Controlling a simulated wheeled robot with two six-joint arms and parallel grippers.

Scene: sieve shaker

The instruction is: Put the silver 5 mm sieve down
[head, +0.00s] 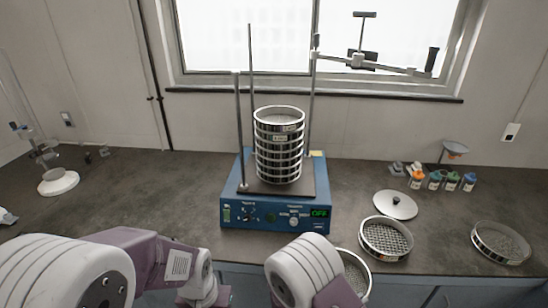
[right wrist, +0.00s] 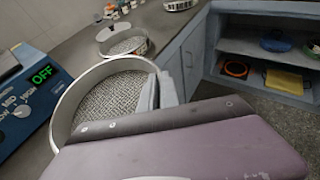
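A silver sieve (right wrist: 97,98) with a coarse wire mesh fills the left of the right wrist view. My right gripper (right wrist: 160,92) has its two grey fingers at the sieve's right rim, one on each side of the wall, and appears shut on it. In the head view this sieve (head: 357,276) shows only in part at the front edge of the bench, behind my right arm. Whether its underside touches the bench is hidden. My left arm ends at the lower left of the head view, with its fingers not clearly visible.
A blue sieve shaker (head: 275,214), its display reading OFF, carries a sieve stack (head: 279,150) between rods. Another sieve (head: 386,238), a round lid (head: 395,205) and a far-right sieve (head: 500,243) lie on the bench. Small bottles (head: 435,180) stand behind. Bare bench lies left of the shaker.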

